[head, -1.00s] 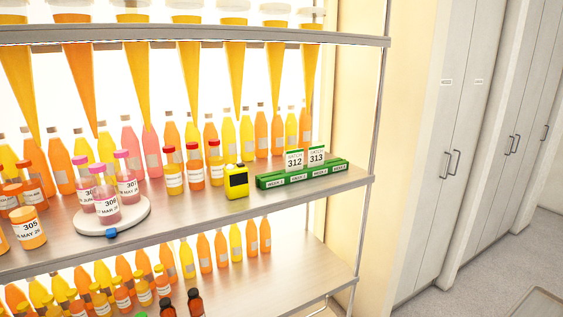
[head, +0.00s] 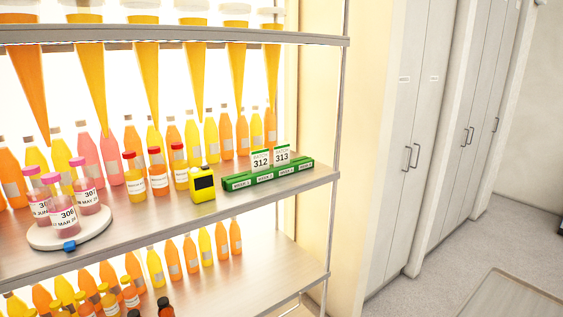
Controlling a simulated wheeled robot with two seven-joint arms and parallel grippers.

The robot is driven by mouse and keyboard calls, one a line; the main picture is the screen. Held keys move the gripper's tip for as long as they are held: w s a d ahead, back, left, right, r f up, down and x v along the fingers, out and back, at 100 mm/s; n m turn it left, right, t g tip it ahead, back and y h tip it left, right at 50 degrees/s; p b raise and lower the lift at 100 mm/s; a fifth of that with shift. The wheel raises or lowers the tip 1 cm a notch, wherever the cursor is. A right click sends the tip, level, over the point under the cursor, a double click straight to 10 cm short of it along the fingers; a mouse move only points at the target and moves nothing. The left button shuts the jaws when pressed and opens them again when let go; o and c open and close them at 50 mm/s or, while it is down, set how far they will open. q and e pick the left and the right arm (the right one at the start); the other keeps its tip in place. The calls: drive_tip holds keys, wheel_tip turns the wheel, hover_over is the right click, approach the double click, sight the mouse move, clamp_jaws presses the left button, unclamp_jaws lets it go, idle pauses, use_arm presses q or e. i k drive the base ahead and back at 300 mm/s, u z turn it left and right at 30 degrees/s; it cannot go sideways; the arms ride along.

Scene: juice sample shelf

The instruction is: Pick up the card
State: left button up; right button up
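Two white cards with green tops stand upright in a green holder (head: 268,177) on the middle shelf, near its right end. The left card (head: 260,160) reads 312 and the right card (head: 282,155) reads 313. Labels run along the holder's front. Neither of my grippers shows in the head view.
A yellow device (head: 203,186) with a dark screen stands left of the holder. Three red-capped bottles (head: 158,172) and a white round turntable (head: 70,234) with pink-capped jars are further left. Bottles line the shelf's back. Grey cabinets (head: 410,130) and open floor lie to the right.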

sight(280, 152)
drive_tip(key=z, duration=1.3)
drive_tip(key=i, duration=0.85)
drive_tip(key=u, duration=1)
